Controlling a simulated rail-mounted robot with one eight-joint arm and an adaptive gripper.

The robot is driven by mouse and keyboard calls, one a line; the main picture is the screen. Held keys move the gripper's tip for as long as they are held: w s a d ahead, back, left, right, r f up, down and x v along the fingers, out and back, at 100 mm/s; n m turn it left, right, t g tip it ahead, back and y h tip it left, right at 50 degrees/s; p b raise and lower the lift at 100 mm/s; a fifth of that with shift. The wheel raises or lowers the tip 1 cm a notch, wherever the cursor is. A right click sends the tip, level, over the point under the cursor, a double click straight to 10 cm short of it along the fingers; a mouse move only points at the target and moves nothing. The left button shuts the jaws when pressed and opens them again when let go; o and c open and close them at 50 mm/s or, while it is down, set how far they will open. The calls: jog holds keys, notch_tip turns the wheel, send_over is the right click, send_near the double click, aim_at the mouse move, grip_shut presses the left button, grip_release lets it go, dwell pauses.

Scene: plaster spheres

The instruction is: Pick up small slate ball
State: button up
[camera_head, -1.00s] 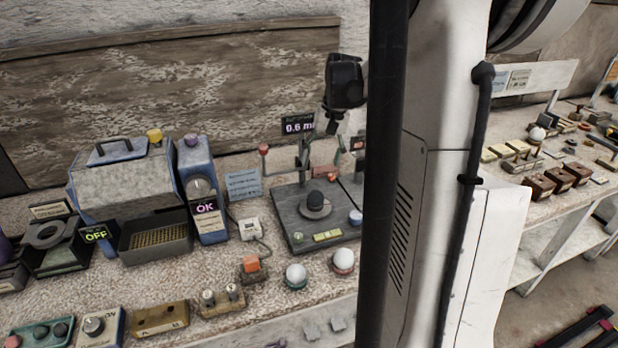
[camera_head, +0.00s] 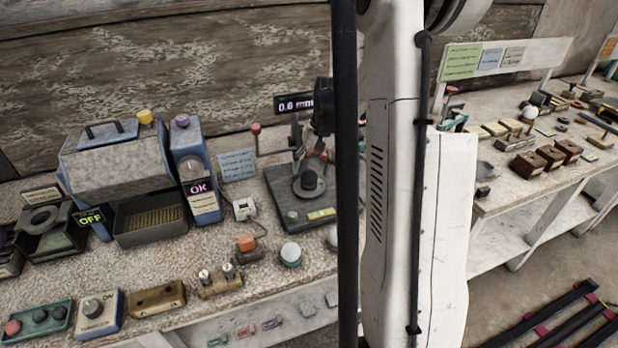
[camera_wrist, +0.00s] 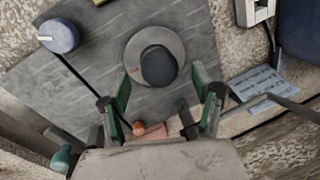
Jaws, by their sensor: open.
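The slate ball (camera_head: 308,180) is small, dark and rounded, and sits on a round grey dish (camera_head: 297,190) on a dark square plate (camera_head: 290,220). In the head view, my gripper (camera_head: 322,120) is above the ball and slightly right, partly hidden by my column. The fingertips there are hard to make out.
A stand with a display (camera_head: 292,103) rises behind the ball. A blue-grey machine (camera_head: 115,165) stands left.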

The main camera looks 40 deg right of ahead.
jog(key=shift+w+a+f, duration=0.1)
jog(key=shift+f, duration=0.6)
jog(key=shift+w+a+f, duration=0.1)
jog(key=shift+f, duration=0.55)
jog(key=shift+c, duration=0.4)
jog(key=c, duration=1.3)
jog(key=shift+r, duration=0.5)
jog(key=r, duration=0.3)
jog(key=shift+a+r, duration=0.3)
jog(key=shift+a, duration=0.05)
jog(key=w+a+r, duration=0.3)
jog(key=a+r, duration=0.3)
jog(key=a, duration=0.4)
jog(key=shift+a+r, duration=0.25)
jog(key=shift+a, duration=0.05)
